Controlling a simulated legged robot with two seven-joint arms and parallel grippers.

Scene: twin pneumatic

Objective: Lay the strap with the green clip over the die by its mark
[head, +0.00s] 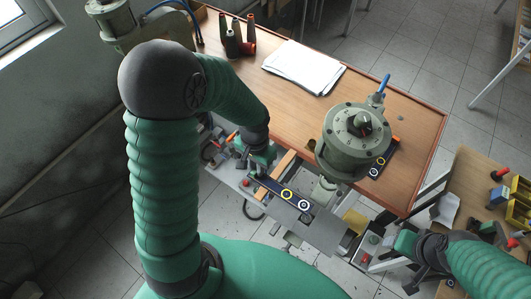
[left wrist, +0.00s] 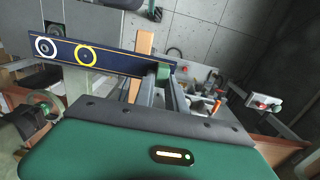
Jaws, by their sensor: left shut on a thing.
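My left gripper (head: 259,168) is shut on one end of a dark blue strap (head: 276,189) with a yellow ring and a white ring. In the left wrist view the strap (left wrist: 115,62) reaches out to the left from between the fingers (left wrist: 165,85), and a green clip (left wrist: 163,72) shows at its held end. In the head view the strap is above the grey bench in front of the press. A second dark strap (head: 383,160) with rings lies on the wooden table beside the press. I cannot make out the die or its mark. My right gripper (head: 432,252) is small and dark at lower right.
A grey-green press head (head: 352,140) with a blue-handled valve stands right of the held strap. Papers (head: 303,67) and dark cones with orange parts (head: 238,38) lie on the wooden table (head: 415,125). A side bench (head: 470,185) with yellow bins is at right.

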